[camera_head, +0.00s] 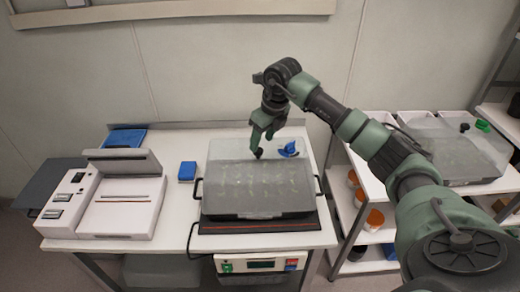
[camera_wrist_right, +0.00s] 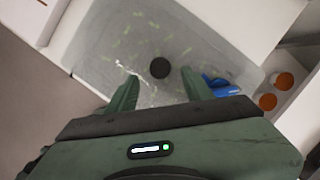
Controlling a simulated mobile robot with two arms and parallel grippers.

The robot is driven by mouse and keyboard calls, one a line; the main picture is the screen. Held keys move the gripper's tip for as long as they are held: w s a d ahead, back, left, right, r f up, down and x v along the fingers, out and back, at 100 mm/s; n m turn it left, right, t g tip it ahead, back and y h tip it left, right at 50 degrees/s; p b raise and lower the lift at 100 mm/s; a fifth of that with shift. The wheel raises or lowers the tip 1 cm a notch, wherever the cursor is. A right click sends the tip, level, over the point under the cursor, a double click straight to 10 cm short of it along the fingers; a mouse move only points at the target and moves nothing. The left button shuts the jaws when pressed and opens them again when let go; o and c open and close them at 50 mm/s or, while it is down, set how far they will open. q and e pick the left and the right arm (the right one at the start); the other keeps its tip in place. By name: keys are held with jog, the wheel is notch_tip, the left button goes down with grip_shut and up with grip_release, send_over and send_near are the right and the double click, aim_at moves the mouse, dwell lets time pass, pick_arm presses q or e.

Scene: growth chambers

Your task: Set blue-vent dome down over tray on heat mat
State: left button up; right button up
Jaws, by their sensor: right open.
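The clear blue-vent dome (camera_head: 232,175) stands over the dark tray (camera_head: 258,214) on the heat mat (camera_head: 258,229). Its blue vent (camera_head: 288,150) is at the back right of its top. Seedlings show faintly through the dome, which also fills much of the right wrist view (camera_wrist_right: 110,45). My right gripper (camera_head: 261,146) is over the dome's top, at its black knob. In the right wrist view the fingers are apart, with the black knob (camera_wrist_right: 160,68) beyond and between their tips. I cannot tell whether the rim is fully seated. My left gripper is out of view.
A white device with a raised lid (camera_head: 123,160) and a small blue box (camera_head: 187,171) stand left of the mat. A controller (camera_head: 260,265) is at the table's front. On the right shelf is another dome with a green vent (camera_head: 484,126); orange-lidded jars (camera_head: 375,218) sit below.

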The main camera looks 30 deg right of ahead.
jog(key=b+v, duration=0.1)
jog(key=v, duration=0.7)
jog(key=shift+b, duration=0.3)
